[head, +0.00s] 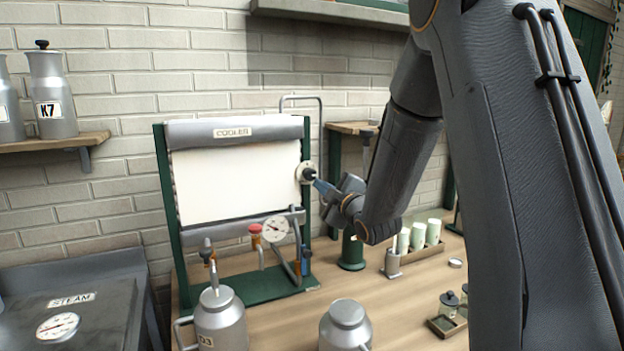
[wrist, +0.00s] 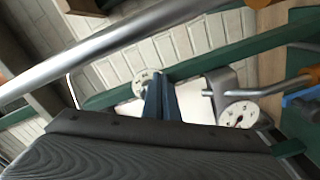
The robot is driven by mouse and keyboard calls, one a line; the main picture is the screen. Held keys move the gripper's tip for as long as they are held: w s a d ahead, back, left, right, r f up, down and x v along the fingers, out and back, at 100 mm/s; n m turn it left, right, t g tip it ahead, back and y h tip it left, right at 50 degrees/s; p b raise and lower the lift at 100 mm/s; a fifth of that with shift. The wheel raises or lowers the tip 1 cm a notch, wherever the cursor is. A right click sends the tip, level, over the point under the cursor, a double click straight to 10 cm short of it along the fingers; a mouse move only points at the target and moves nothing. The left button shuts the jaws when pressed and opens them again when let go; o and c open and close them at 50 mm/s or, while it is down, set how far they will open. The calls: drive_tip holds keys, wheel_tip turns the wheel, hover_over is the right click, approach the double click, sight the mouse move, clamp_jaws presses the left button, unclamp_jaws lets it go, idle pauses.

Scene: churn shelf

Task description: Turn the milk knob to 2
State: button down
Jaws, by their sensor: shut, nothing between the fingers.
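The milk knob appears to be the dark knob on a round pale dial (head: 303,168) at the right post of the cooler (head: 240,170). In the wrist view the pale dial (wrist: 141,76) shows just beyond my fingertips, partly hidden by them. My gripper (head: 317,183) is shut and empty, with its blue fingers pointing left at the knob. The tips are at or very close to the knob; I cannot tell whether they touch. My fingers (wrist: 158,82) also show in the wrist view. The dial's marks and the knob's setting are too small to read.
A gauge (head: 276,228), an orange-topped valve (head: 256,232) and pipes sit low on the cooler. Metal churns (head: 220,320) stand in front. A tray with pale green cups (head: 418,236) is to the right. A STEAM unit (head: 70,310) is at left, below a churn shelf (head: 60,143).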

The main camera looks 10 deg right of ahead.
drive_tip(key=shift+d+f, duration=0.1)
drive_tip(key=shift+f, duration=0.1)
drive_tip(key=shift+s+d, duration=0.2)
drive_tip(key=shift+s, duration=0.75)
drive_tip(key=shift+s+d, duration=0.25)
drive_tip(key=shift+s, duration=0.75)
drive_tip(key=shift+s+d, duration=0.2)
drive_tip(key=shift+s, duration=0.75)
